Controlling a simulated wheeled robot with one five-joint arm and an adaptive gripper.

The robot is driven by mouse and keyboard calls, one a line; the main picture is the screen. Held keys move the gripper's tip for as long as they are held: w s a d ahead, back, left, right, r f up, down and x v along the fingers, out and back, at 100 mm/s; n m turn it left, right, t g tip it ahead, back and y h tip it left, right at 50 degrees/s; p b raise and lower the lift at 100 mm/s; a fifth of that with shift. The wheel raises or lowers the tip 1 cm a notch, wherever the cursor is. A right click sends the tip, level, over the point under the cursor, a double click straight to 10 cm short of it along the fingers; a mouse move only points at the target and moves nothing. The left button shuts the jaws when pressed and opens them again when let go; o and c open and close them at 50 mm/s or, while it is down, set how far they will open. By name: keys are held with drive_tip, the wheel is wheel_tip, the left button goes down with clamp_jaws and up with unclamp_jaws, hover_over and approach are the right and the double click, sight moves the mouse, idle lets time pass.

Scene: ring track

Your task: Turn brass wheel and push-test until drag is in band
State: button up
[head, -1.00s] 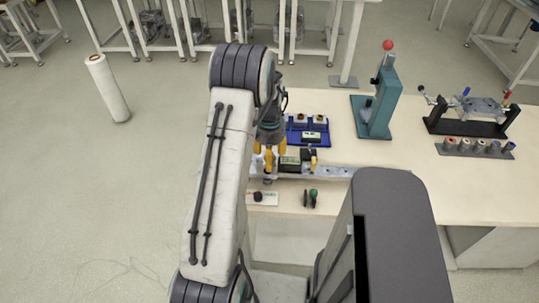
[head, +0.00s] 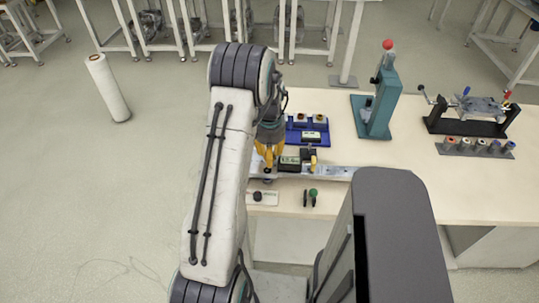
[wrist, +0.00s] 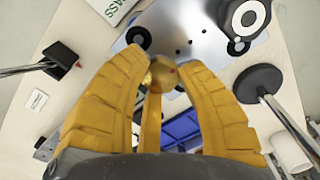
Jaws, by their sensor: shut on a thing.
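My gripper (head: 268,160) has yellow fingers and is over the left part of the metal track (head: 335,172) near the bench's front edge. In the wrist view, my gripper (wrist: 163,68) is shut on the small round brass wheel (wrist: 161,75), which shows between the fingertips. The fingers hide part of the wheel, and its turn angle cannot be told. A dark box with a pale display (head: 289,161) sits just right of the fingers; its reading is too small to make out.
A blue tray (head: 300,138) with cylindrical parts stands behind the track. A white plate with a black knob (head: 258,196) and a green-handled tool (head: 313,193) lie in front. A teal press (head: 379,105) and a black fixture (head: 465,126) stand to the right.

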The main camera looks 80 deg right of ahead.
drive_tip(key=shift+a+f+n+b, duration=0.15)
drive_tip(key=shift+n+b, duration=0.45)
drive_tip(key=shift+n, duration=0.9)
drive_tip(key=o, duration=1.2)
wheel_tip(320, 180, up, 12)
